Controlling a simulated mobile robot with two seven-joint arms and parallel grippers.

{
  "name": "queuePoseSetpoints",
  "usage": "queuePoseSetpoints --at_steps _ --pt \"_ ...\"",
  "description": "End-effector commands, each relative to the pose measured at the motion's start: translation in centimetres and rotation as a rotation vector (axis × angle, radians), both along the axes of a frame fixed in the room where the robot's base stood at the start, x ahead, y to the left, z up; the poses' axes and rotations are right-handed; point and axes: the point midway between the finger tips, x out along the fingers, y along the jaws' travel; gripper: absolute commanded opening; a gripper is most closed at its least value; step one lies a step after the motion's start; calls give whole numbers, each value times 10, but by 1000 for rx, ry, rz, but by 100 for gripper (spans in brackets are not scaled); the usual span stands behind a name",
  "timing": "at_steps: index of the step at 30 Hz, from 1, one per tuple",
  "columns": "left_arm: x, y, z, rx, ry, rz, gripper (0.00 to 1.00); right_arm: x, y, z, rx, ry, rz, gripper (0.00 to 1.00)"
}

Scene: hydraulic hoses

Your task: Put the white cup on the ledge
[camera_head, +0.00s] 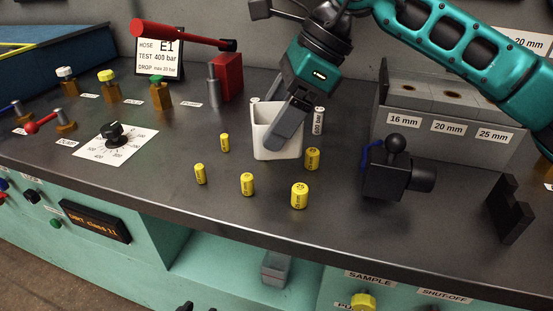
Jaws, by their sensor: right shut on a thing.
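The white cup (263,142) stands upright on the dark bench top, near the middle of the camera_head view. My right gripper (283,122) reaches down from the upper right and is shut on the cup's wall. One grey finger covers part of the cup's front; the other finger is mostly hidden. I cannot tell whether the cup's base touches the bench. No surface is labelled as the ledge; a teal shelf (220,258) shows in the recess below the bench's front edge. My left gripper is not in view.
Several yellow cylinders stand close in front of the cup, including one (299,195) and another (312,158). A black block with a knob (388,178) is to the right, before a grey labelled box (436,135). A red-handled lever (185,36) stands behind left. A grey container (275,268) sits in the recess.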

Motion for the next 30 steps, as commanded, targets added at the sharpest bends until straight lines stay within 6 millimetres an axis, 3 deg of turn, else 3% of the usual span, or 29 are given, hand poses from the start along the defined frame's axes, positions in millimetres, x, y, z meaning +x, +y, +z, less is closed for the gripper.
queuePoseSetpoints --at_steps 3,10,16,28,29,30 --pt "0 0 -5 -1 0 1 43 0 0 -21 0 1 0 49" --pt "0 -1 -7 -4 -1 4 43 0 0 -37 0 0 -1 49" --pt "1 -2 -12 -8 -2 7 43 0 0 -67 0 1 0 49" --pt "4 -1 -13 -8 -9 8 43 0 0 -75 1 -1 0 49" --pt "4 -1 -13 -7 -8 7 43 0 0 -74 0 -1 0 79" --pt "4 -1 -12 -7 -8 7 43 0 0 -73 0 -1 0 83"
